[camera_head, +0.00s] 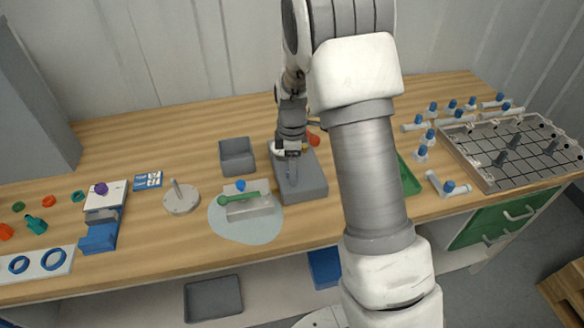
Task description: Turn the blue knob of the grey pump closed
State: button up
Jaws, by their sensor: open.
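A dark grey box-shaped unit (312,188), which may be the grey pump, stands on the bench in the middle. A red part (314,139) and a small yellow part (305,147) show at its back, partly behind my arm. A blue knob (240,185) shows to the left, at a light grey block (262,207) with a green lever (238,199).
A pale round mat (240,231) lies under the light grey block. A grey bin (237,157) stands behind it. A white disc with a post (181,199) stands left. A gridded metal tray (478,172) and several blue-capped fittings are at right. My arm hides part of the bench.

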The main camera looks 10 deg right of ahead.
grip_shut()
dwell(0.3)
jog(key=shift+m, duration=0.3)
jog(key=m, duration=0.3)
jog(key=shift+m+b, duration=0.3)
jog(key=shift+b, duration=0.05)
jog(key=m, duration=0.4)
jog(key=shift+m, duration=0.3)
jog(key=m, duration=0.4)
jog(key=shift+m, duration=2.5)
